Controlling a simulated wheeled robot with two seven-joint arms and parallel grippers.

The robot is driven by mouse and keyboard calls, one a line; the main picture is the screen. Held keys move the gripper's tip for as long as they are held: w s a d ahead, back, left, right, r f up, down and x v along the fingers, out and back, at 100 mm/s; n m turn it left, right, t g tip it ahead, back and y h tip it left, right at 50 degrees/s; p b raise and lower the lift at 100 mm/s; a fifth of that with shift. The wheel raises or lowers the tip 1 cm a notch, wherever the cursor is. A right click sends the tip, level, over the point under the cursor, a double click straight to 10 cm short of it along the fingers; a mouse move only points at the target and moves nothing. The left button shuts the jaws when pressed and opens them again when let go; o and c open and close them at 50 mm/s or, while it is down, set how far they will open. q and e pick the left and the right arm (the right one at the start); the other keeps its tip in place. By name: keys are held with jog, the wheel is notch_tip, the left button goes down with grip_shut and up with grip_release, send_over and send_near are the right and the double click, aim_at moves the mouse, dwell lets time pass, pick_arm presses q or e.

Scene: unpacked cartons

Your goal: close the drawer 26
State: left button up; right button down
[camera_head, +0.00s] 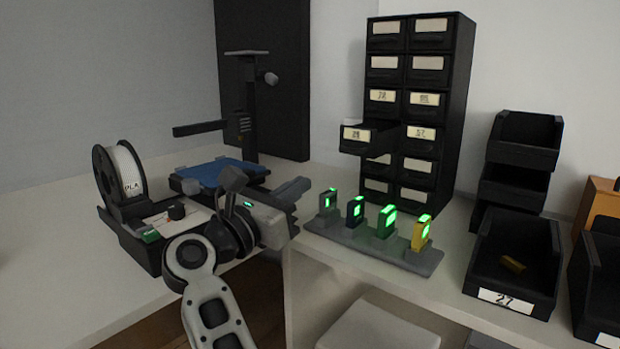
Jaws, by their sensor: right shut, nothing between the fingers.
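The drawer 26 (368,142) is pulled out of the left column of a tall black drawer cabinet (462,115). Its pale front label faces left and forward, and the number on it is small and hard to read. The other drawers sit flush in the cabinet. My right gripper (294,190) is shut and empty, to the left of and below the open drawer, apart from it. It is above the left end of the shelf. My left gripper is out of view.
A grey stand (375,252) with several green-lit devices stands in front of the cabinet. Black bins, one labelled 27 (507,299), are at the right. A 3D printer (252,110) and a white filament spool (122,172) are at the left.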

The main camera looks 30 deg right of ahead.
aim_at(348, 151)
jog(key=p+x, duration=0.1)
jog(key=x, duration=1)
jog(key=shift+w+d+r+p, duration=0.1)
jog(key=shift+d+r+p, duration=0.05)
jog(key=shift+d+p, duration=0.2)
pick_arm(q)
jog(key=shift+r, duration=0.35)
pick_arm(e)
jog(key=shift+d, duration=0.15)
jog(key=x, duration=0.3)
jog(key=f+b+x, duration=0.1)
jog(key=x, duration=0.2)
jog(key=f+b+x, duration=0.1)
jog(key=x, duration=0.3)
jog(key=shift+d, duration=0.1)
jog(key=shift+w+d, duration=0.15)
jog(key=shift+d, duration=0.15)
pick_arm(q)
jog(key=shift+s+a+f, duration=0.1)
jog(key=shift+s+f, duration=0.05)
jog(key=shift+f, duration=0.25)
pick_arm(e)
jog(key=shift+d+r, duration=0.1)
jog(key=shift+r, duration=0.15)
